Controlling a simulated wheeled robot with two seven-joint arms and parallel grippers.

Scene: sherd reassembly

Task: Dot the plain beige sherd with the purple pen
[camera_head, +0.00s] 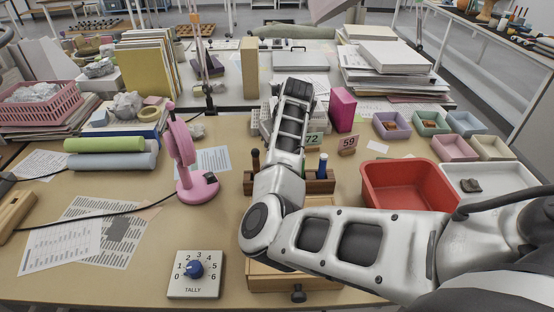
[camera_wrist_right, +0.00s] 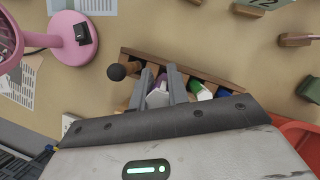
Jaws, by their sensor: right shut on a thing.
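The pen rack (camera_head: 320,184) is a brown wooden holder at mid-table, partly behind my right arm. It also shows in the right wrist view (camera_wrist_right: 212,80). My right gripper (camera_wrist_right: 164,84) is over the rack, its fingers shut on the purple pen (camera_wrist_right: 155,72), which has a pale part between them. I cannot tell whether the pen is clear of its slot. Green (camera_wrist_right: 200,92) and blue (camera_wrist_right: 223,92) pens stand beside it. The head view hides the fingertips behind my arm. No plain beige sherd can be made out. My left gripper is not in view.
A dark-knobbed tool (camera_wrist_right: 118,71) stands at the rack's end. A red bin (camera_head: 408,178) and white tray (camera_head: 497,178) with a small dark piece lie right. A pink lamp (camera_head: 197,187) and tally dial (camera_head: 195,272) stand left. A wooden drawer box (camera_head: 262,277) is under my arm.

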